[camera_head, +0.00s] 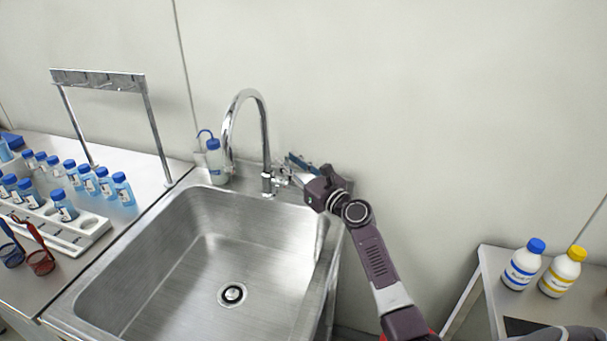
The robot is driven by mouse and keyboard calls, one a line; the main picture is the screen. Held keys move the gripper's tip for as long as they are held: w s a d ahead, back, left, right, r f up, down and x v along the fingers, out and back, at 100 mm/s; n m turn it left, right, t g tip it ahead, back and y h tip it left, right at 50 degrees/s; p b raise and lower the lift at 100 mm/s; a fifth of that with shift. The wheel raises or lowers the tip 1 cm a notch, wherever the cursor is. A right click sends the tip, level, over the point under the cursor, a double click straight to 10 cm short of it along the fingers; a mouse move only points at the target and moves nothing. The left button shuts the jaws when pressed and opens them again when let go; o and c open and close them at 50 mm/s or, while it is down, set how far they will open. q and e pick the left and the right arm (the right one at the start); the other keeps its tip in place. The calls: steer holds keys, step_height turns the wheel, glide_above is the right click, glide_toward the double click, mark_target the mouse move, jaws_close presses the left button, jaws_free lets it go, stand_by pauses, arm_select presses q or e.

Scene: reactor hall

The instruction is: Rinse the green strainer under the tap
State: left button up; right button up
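The curved chrome tap (265,135) stands at the back rim of the steel sink (215,262). No water shows from its spout. My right gripper (295,172) is at the tap's lower right side, close to its base and lever. Its fingers are small and partly hidden, so I cannot tell if they are open or touching the lever. I see no green strainer. A red strainer-like tool (40,262) and a blue one (12,254) lie at the left edge. My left gripper is out of view.
A wash bottle (216,162) stands left of the tap. Several blue-capped bottles and a white rack (72,238) fill the left counter, with a metal hook stand (100,80) behind. At right, a side table (487,285) holds two white bottles (523,265). The basin is empty.

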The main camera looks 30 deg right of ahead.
steer(key=s+d, duration=0.1)
steer(key=s, duration=0.9)
steer(key=shift+s+d+f, duration=0.2)
steer(key=shift+s+f, duration=0.05)
steer(key=shift+f, duration=0.05)
